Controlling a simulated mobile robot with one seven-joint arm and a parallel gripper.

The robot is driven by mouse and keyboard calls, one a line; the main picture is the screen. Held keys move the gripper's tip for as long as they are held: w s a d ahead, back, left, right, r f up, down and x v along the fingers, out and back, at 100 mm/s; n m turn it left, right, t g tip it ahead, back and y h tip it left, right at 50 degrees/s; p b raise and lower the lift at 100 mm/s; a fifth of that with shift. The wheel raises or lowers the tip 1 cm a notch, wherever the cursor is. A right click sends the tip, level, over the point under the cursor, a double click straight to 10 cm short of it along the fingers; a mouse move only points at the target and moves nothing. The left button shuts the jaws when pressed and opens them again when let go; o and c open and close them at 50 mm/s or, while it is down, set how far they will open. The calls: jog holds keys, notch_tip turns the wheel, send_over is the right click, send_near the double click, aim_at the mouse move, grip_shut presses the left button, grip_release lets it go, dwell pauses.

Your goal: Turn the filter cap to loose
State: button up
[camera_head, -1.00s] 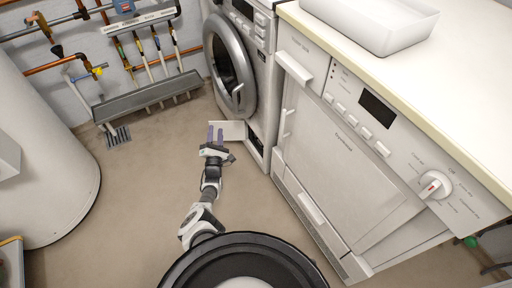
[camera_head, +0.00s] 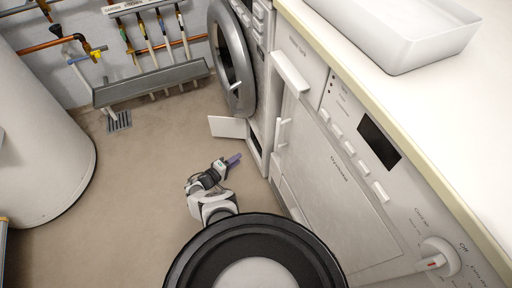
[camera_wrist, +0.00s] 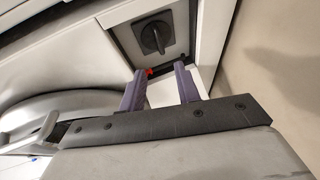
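In the wrist view the bar stands close to upright, slightly tilted. My gripper (camera_wrist: 160,70) is open, its two purple fingers apart with nothing held. The fingertips are just below the cap in the picture and apart from it. In the head view my gripper (camera_head: 234,159) is low over the floor in front of the machine's base. I cannot make out the cap in that view.
A white flap (camera_head: 228,127) stands open at the machine's base, beside my gripper. The round door (camera_head: 226,60) hangs open above. A small red part (camera_wrist: 149,71) shows near the fingertips. A dryer (camera_head: 340,170) stands to the right.

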jog(key=b+x, duration=0.5)
jog(key=x, duration=0.6)
jog(key=shift+w+d, duration=0.25)
jog(key=shift+w, duration=0.05)
jog(key=shift+c, duration=0.2)
grip_shut()
